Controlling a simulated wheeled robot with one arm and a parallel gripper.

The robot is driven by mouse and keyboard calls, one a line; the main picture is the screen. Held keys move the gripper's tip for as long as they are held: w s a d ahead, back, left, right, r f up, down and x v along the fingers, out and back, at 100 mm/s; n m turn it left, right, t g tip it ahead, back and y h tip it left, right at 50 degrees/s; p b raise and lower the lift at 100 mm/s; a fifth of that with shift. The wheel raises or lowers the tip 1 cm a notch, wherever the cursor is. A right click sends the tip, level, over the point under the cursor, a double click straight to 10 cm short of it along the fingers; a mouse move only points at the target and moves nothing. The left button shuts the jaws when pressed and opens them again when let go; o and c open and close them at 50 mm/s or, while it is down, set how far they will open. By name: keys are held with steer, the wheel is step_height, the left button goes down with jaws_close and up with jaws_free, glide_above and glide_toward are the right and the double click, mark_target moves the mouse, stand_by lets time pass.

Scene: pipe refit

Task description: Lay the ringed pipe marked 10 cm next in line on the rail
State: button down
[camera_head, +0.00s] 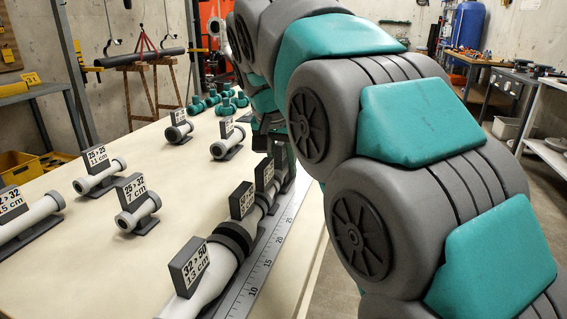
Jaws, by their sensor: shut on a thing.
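My gripper (273,143) is at the far end of the rail (262,262), partly hidden by my own arm. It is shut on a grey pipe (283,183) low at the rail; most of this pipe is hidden. I cannot tell whether it touches the rail, and no 10 cm mark is readable on it.
Teal fittings (215,103) stand at the back. The ruler scale runs along the rail's right side. Clear table lies between the holders.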

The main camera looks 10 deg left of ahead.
mark_target(277, 170)
steer(key=shift+f, duration=0.2)
steer(key=c, duration=0.6)
jaws_free()
steer(key=shift+r, duration=0.1)
steer(key=v, duration=0.3)
steer(key=p+v, duration=0.1)
steer(key=v, duration=0.3)
steer(key=p+v, duration=0.1)
steer(key=v, duration=0.2)
steer(key=shift+w+r, duration=0.1)
steer(key=shift+r, duration=0.35)
steer(key=shift+s+r+p, duration=0.4)
steer(key=shift+r+p, duration=0.2)
